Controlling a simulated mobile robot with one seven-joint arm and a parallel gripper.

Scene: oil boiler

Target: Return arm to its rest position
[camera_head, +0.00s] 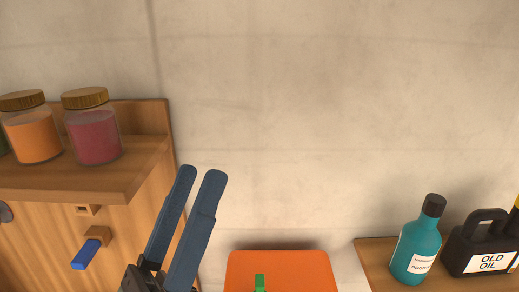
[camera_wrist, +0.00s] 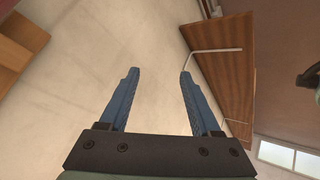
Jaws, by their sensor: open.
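My gripper (camera_head: 201,175) has two blue fingers that point up in the head view, in front of the pale wall and right of the wooden cabinet. In the wrist view my gripper (camera_wrist: 159,75) shows its fingers apart, with nothing between them. It is open and empty. The rest of my arm is mostly out of the head view.
A wooden cabinet (camera_head: 140,165) with jars (camera_head: 94,135) and a blue handle (camera_head: 86,254) stands left. An orange object (camera_head: 300,270) with a green part is at bottom centre. A teal bottle (camera_head: 417,248) and a black "OLD OIL" can (camera_head: 482,246) stand on a wooden shelf right.

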